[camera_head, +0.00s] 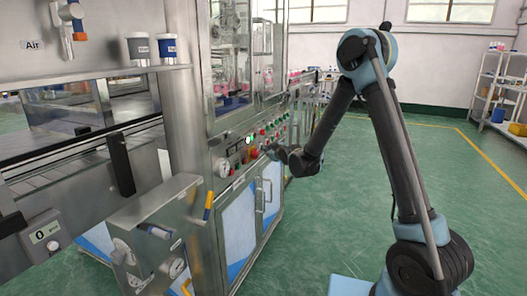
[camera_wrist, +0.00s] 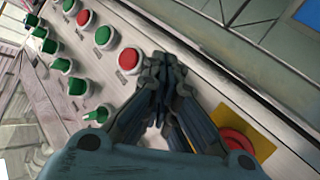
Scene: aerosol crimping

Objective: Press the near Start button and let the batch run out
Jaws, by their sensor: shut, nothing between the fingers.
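My gripper (camera_wrist: 158,65) is shut and empty, its fingertips over the slanted control panel. In the wrist view a red button (camera_wrist: 128,60) is just left of the fingertips. A green button (camera_wrist: 103,35) and another red button (camera_wrist: 84,17) follow toward the upper left. I cannot read any label, so I cannot tell which one is the near Start button. The fingers hide the panel beneath them, and I cannot tell whether they touch it. In the head view my gripper (camera_head: 272,152) is at the front of the machine's button panel (camera_head: 238,158).
A red mushroom button (camera_wrist: 235,145) on a yellow plate is right of my fingers. Several green knobs (camera_wrist: 77,86) line the panel's left side. Green floor (camera_head: 440,140) is clear to the right.

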